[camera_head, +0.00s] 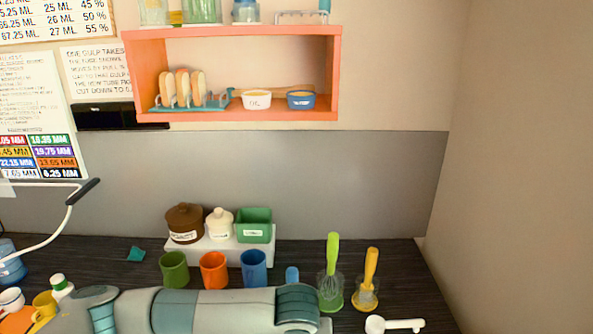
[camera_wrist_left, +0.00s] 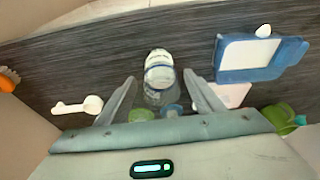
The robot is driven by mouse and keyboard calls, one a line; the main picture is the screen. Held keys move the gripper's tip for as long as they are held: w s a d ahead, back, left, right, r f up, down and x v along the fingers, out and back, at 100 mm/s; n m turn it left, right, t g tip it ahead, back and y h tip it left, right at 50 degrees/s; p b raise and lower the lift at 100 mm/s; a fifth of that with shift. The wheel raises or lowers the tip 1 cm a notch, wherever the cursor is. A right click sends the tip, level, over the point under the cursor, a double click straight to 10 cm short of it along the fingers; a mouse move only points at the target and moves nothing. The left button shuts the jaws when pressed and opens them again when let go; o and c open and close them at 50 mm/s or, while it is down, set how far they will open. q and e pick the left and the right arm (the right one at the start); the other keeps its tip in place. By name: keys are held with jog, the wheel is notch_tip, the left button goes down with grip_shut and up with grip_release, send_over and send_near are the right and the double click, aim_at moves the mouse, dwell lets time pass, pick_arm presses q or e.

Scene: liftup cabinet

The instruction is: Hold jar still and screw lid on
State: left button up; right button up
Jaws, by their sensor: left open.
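In the left wrist view a clear jar-like container (camera_wrist_left: 159,72) with a white and blue band stands on the dark counter. My left gripper (camera_wrist_left: 159,77) is open, with one finger on each side of the container and a gap visible at both sides. I cannot tell whether a lid is on it, and no separate lid can be made out. In the head view my left arm crosses the bottom of the picture and hides the container and the gripper. My right gripper is in neither view.
A white scoop (camera_head: 393,324) lies at the right, beside a green whisk (camera_head: 331,265) and a yellow-handled tool (camera_head: 370,270). Several mugs, including an orange one (camera_head: 214,270), stand behind my arm. A blue tray (camera_wrist_left: 250,60) lies right of the container. An orange shelf (camera_head: 333,75) hangs above.

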pick_arm(q)
jog(key=shift+f, duration=0.1)
jog(key=shift+b+x, duration=0.3)
jog(key=shift+x, duration=0.9)
jog(key=b+x, duration=0.1)
jog(key=x, duration=0.2)
jog(key=b+x, duration=0.2)
jog(key=b, duration=0.1)
jog(key=shift+f, duration=0.1)
jog(key=shift+w+f+b, duration=0.2)
jog(key=shift+f+b, duration=0.4)
jog(key=shift+b, duration=0.5)
grip_shut()
